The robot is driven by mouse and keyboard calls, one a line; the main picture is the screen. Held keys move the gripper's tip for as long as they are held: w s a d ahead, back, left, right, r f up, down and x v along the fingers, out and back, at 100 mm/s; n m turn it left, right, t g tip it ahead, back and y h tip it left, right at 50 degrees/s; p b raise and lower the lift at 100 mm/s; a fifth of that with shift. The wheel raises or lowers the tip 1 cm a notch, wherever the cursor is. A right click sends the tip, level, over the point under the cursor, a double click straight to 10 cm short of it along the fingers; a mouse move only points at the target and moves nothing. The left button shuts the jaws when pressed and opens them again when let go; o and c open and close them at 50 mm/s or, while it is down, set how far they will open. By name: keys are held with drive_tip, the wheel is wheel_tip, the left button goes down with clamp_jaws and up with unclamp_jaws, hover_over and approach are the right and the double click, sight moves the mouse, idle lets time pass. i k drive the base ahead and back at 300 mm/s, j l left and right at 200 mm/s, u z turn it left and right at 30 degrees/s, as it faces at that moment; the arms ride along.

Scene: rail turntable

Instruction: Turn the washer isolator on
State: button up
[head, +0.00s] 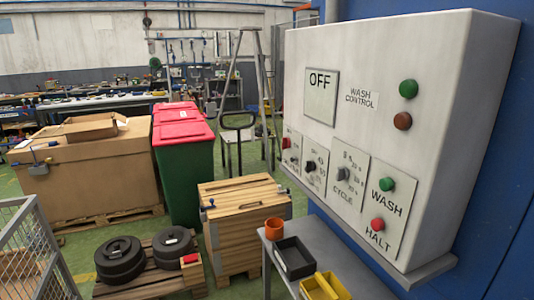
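A white wash control box (440,120) fills the right side of the head view, on a blue wall. Its square display (321,97) reads OFF. Below, a plate at the left end carries a small red control (286,143). Beside it is a plate with a black rotary knob (311,165). Their small labels are hard to read, so I cannot tell which is the isolator. Further right are a CYCLE knob (343,173), a green WASH button (387,184) and a red HALT button (377,224). My gripper is not in view.
A grey shelf (352,272) below the box holds an orange cup (274,228), a black bin (294,257) and a yellow bin (325,287). A wooden crate (243,215), red-lidded green bin (185,175) and pallet with black discs (120,260) stand left.

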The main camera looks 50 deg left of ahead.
sight(286, 142)
drive_tip(key=u, duration=1.65)
drive_tip(key=i+j+u, duration=0.1)
drive_tip(key=j, duration=0.15)
drive_tip(key=i+j+u, duration=0.1)
drive_tip(key=j, duration=0.15)
drive_tip(key=i+j+u, duration=0.25)
drive_tip(key=i, duration=0.25)
drive_tip(key=i+j+u, duration=0.2)
drive_tip(key=i+j, duration=0.15)
drive_tip(key=i, duration=0.2)
drive_tip(key=i+j+u, duration=0.25)
drive_tip(key=i, duration=0.3)
drive_tip(key=i+l+u, duration=0.25)
drive_tip(key=i+l, duration=0.25)
drive_tip(key=l, duration=0.25)
drive_tip(key=i+l+u, duration=0.15)
drive_tip(key=l, duration=0.25)
drive_tip(key=i+l+u, duration=0.15)
drive_tip(key=i+l, duration=0.15)
drive_tip(key=l, duration=0.1)
